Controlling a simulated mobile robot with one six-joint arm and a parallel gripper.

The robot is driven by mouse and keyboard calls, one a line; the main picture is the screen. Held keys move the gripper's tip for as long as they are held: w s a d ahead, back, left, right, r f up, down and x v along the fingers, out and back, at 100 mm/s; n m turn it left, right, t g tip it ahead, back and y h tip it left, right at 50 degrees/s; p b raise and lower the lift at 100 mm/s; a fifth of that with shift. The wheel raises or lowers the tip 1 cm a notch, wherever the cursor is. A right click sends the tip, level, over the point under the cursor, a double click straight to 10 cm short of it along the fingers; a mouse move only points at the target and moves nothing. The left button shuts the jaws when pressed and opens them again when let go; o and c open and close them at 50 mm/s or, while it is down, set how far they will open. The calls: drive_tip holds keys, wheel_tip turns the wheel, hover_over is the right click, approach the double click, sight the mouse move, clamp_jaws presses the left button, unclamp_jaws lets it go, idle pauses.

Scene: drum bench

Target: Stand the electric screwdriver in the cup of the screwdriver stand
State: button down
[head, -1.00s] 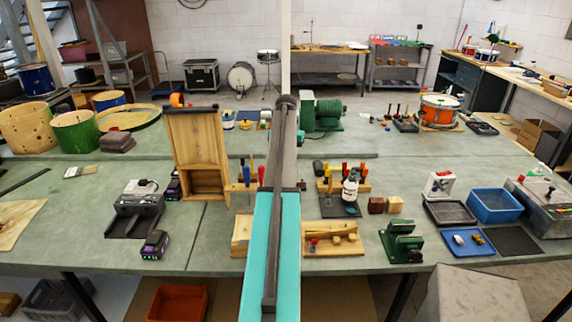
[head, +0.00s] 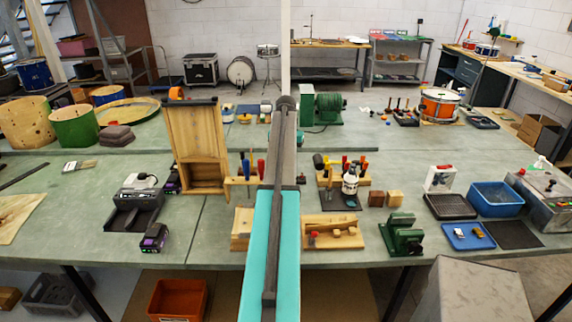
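I cannot pick out the electric screwdriver or the cup of its stand with certainty in the head view. A black sloped unit (head: 133,207) with a white-topped part stands on the left of the bench; I cannot tell whether it is the stand. Beside it lie a black and purple block (head: 154,238) and a similar one (head: 172,183) by the wooden panel. My teal and grey arm runs up the middle of the view and covers part of the bench. My gripper does not show, so neither its opening nor anything in it can be seen.
A tall wooden panel (head: 196,145) and a rack of hand tools (head: 243,178) stand left of my arm. Right of it are a white bottle (head: 350,181), a green vise (head: 400,235) and a blue bin (head: 495,196). The green bench top is clear at left centre (head: 205,230).

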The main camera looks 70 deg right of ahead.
drive_tip(key=shift+f, duration=0.35)
drive_tip(key=c, duration=1.3)
unclamp_jaws()
wheel_tip(320, 180, up, 14)
drive_tip(key=p, duration=0.6)
drive_tip(key=shift+f+p, duration=0.1)
drive_tip(key=shift+p, duration=0.2)
